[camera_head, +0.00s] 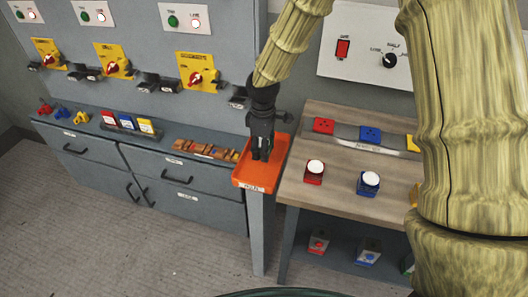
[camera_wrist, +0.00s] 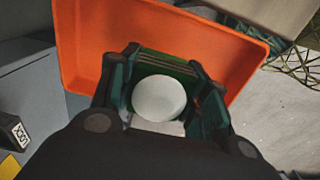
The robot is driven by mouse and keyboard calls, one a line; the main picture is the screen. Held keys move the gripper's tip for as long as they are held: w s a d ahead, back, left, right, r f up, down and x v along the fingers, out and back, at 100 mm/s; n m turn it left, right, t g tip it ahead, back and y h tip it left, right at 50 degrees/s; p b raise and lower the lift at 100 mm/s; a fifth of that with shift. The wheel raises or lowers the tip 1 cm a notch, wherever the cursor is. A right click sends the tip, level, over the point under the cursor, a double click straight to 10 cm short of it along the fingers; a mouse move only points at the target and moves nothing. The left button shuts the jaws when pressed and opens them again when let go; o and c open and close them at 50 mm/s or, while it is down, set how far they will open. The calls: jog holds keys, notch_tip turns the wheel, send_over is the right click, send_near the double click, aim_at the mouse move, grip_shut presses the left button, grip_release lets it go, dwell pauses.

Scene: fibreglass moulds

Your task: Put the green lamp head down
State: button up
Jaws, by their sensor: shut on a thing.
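My gripper (camera_head: 261,150) points down over the orange tray (camera_head: 278,168). In the wrist view, my gripper (camera_wrist: 162,80) is shut on the green lamp head (camera_wrist: 158,98), with one finger on each side. The lamp head has a green square body and a round white dome. It lies over the orange tray (camera_wrist: 82,45) in that view. I cannot tell whether the lamp head touches the tray floor. In the head view the fingers hide the lamp head.
A wooden table (camera_head: 330,190) right of the tray holds a red lamp (camera_head: 315,171), a blue lamp (camera_head: 369,183) and coloured sockets at its back. A grey cabinet (camera_head: 195,180) with small parts on top stands left. Switch panels (camera_head: 197,75) stand behind.

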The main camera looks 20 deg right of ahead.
jog(key=shift+w+f+p, duration=0.1)
jog(key=shift+f+p, duration=0.5)
jog(key=shift+f, duration=1.1)
jog(key=shift+f, duration=0.15)
jog(key=o, duration=1.3)
notch_tip(320, 180, up, 12)
jog(key=b, duration=0.2)
jog(key=shift+b, duration=0.35)
